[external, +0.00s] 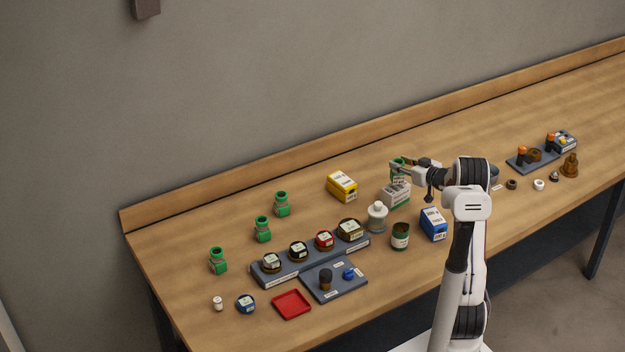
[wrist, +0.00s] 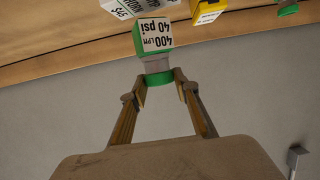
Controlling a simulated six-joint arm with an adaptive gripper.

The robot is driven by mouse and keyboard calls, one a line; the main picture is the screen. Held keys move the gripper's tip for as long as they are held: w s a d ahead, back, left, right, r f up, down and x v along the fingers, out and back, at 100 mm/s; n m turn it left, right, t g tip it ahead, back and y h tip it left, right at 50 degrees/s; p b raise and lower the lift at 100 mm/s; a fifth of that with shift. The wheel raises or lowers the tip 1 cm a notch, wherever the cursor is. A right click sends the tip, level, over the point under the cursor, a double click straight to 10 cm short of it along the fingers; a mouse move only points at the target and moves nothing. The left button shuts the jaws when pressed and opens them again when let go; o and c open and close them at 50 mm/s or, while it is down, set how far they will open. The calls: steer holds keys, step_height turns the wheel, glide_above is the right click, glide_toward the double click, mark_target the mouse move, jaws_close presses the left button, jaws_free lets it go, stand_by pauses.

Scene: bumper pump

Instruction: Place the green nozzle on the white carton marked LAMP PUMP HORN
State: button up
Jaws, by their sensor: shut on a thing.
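The green nozzle (external: 397,163) has a grey middle and a white label reading 400 LPM 40 psi in the wrist view (wrist: 153,38). My gripper (wrist: 159,82) is shut on the green ring at one end of the nozzle; in the external view my gripper (external: 404,165) is over the white carton. The white carton (external: 397,194) stands on the bench just below the nozzle; its edge also shows at the top of the wrist view (wrist: 124,8). I cannot tell whether nozzle and carton touch.
A yellow carton (external: 342,186) stands left of the white one, and a blue carton (external: 434,223) to its front right. A white bottle (external: 377,217) and a dark green jar (external: 400,236) stand in front. Several other green nozzles (external: 263,229) stand at left. Bench behind is clear.

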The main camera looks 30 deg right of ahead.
steer(key=shift+f, duration=1)
steer(key=shift+f, duration=0.15)
steer(key=o, duration=1.3)
steer(key=shift+s+r, duration=0.3)
steer(key=shift+s, duration=0.2)
steer(key=v, duration=1.1)
